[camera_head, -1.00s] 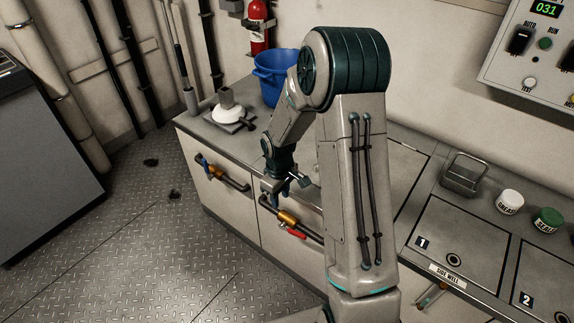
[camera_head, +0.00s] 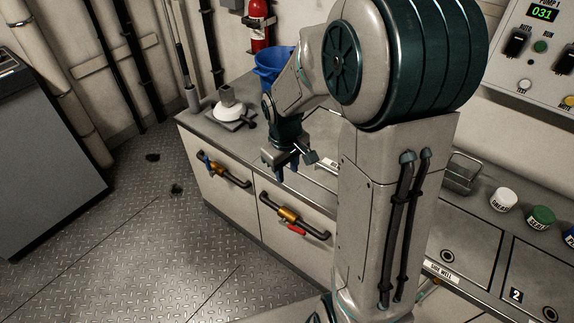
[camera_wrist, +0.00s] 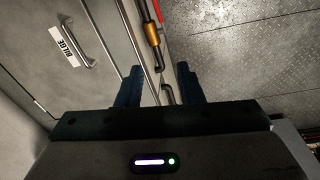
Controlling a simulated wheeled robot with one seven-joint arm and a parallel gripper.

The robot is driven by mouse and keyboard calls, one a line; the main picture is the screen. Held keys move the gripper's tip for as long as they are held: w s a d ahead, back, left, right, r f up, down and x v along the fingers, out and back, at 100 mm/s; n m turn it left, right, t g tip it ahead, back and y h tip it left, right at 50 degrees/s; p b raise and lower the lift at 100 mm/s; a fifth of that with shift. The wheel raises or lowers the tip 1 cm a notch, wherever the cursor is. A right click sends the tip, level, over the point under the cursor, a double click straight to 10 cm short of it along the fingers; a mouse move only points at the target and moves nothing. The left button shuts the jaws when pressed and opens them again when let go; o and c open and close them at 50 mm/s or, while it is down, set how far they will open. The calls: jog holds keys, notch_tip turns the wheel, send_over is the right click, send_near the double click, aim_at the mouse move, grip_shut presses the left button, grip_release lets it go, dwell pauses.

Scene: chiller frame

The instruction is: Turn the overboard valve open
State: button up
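Two pipe valves with brass bodies sit on the cabinet front. One has a blue handle (camera_head: 204,158). The other (camera_head: 288,215) has a red handle (camera_head: 297,229) lying roughly along its pipe. No label reading overboard is legible, so I cannot tell which is the overboard valve. My gripper (camera_head: 280,172) is above the red-handled valve, pointing down and apart from it. In the wrist view, my gripper (camera_wrist: 157,82) has its fingers apart with nothing held between them. The brass valve body (camera_wrist: 153,34) and part of the red handle (camera_wrist: 159,10) show beyond the fingertips.
A hatch with a handle and a BILGE label (camera_wrist: 65,47) is at left in the wrist view. The countertop holds a blue bucket (camera_head: 272,66) and a white-topped fitting (camera_head: 229,110).

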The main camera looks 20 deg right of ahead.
jog(key=shift+r, duration=0.15)
jog(key=c, duration=0.5)
jog(key=shift+f+n, duration=0.3)
jog(key=shift+f, duration=0.05)
grip_shut()
jog(key=n+g+h+b, duration=0.2)
jog(key=n+g+b, duration=0.35)
jog(key=n, duration=1.35)
send_over(298, 229)
jog(key=w+a+b, duration=0.2)
jog(key=w+a, duration=0.1)
jog(key=w, duration=0.2)
notch_tip(298, 229, down, 13)
jog(key=t, duration=0.2)
jog(key=shift+n, duration=0.3)
jog(key=x, duration=0.4)
jog(key=b+x, duration=0.1)
jog(key=x, duration=0.4)
jog(key=b+x, duration=0.1)
jog(key=x, duration=0.4)
jog(key=shift+s+a+f, duration=0.15)
jog(key=shift+s+a, duration=0.2)
jog(key=shift+s, duration=0.1)
